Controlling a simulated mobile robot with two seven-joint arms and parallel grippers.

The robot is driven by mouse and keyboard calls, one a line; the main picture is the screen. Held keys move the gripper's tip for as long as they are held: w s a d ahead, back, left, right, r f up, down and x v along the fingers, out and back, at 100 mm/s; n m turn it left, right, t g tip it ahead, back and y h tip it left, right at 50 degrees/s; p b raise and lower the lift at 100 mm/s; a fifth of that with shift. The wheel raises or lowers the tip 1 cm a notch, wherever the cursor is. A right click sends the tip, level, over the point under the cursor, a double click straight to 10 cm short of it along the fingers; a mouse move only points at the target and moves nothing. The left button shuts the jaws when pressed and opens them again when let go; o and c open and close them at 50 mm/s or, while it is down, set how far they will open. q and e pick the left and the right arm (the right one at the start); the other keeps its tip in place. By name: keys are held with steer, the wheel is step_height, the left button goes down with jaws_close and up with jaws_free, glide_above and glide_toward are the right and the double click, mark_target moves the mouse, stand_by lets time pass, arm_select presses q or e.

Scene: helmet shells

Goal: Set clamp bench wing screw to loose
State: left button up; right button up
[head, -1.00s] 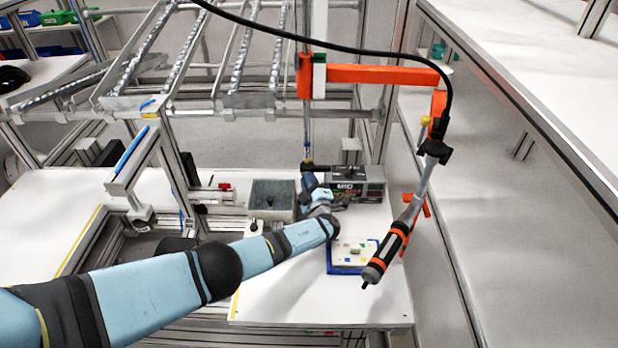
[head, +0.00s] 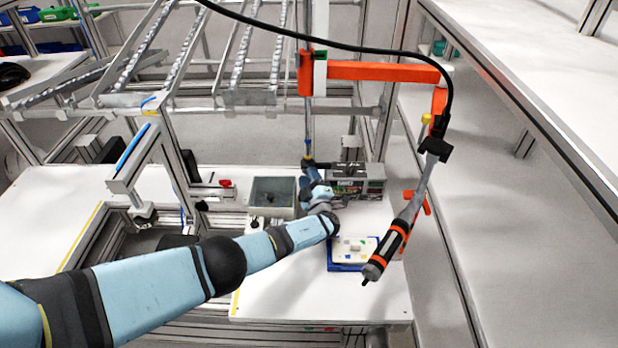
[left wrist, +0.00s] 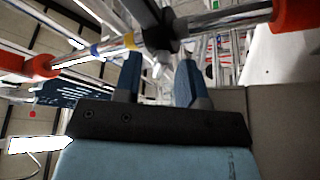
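The bench clamp is a black block on the vertical metal post; it shows in the head view (head: 308,163) and close up in the left wrist view (left wrist: 160,32). A small silver wing screw (left wrist: 161,66) sticks out of the clamp towards my left gripper. My left gripper (left wrist: 158,64) is open, with its two blue fingers on either side of the screw and a gap visible between them. I cannot tell whether either finger touches it. In the head view the left gripper (head: 309,176) is small and just below the clamp. My right gripper is not in view.
A grey open box (head: 273,197) and a dark device (head: 358,182) stand beside my left wrist. A blue tray (head: 347,268) lies in front on the white bench (head: 300,300). A black-and-orange tool (head: 385,252) hangs at the right from an orange arm (head: 375,71).

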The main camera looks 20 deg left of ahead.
arm_select(q)
steer(key=p+v, duration=0.3)
steer(key=v, duration=0.7)
steer(key=shift+s+d+r, duration=0.1)
steer(key=shift+d, duration=0.05)
steer(key=shift+v, duration=0.85)
